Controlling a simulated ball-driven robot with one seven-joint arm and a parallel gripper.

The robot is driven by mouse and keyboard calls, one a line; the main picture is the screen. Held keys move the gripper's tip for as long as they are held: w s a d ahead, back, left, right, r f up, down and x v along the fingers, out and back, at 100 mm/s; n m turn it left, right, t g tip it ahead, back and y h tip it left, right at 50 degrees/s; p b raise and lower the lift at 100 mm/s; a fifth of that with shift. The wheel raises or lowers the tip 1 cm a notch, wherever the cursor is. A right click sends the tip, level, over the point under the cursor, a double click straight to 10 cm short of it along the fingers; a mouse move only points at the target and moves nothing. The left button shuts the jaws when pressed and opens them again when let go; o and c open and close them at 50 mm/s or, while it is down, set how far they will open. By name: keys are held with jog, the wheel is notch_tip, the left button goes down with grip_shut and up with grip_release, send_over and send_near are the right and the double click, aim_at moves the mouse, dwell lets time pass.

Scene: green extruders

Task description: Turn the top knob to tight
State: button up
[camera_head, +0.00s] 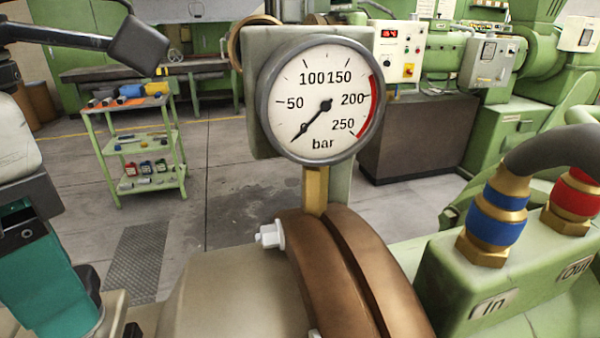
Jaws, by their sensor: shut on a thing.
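A white hexagonal bolt-like piece (270,235) sticks out to the left from the upper side of a brown curved flange (318,270). It may be the top knob; no tight marking shows on it. Part of a second white piece (314,333) shows lower down at the bottom edge. Nothing touches the upper white piece. Parts that look like my arm stand at the left edge, but my gripper's fingertips do not show, so what they hold is hidden.
A round pressure gauge (319,98) stands on a brass stem (315,187) above the flange; its needle points to the lower left. A green block with blue (495,218) and red (575,195) hose fittings is at right. A green cart (140,150) stands behind on open floor.

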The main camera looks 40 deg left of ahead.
jog(key=o, duration=1.1)
jog(key=shift+c, duration=0.2)
jog(key=shift+r, duration=0.15)
notch_tip(320, 180, up, 11)
jog(key=shift+f+p, duration=0.2)
jog(key=shift+p, duration=0.15)
jog(key=shift+w, duration=0.1)
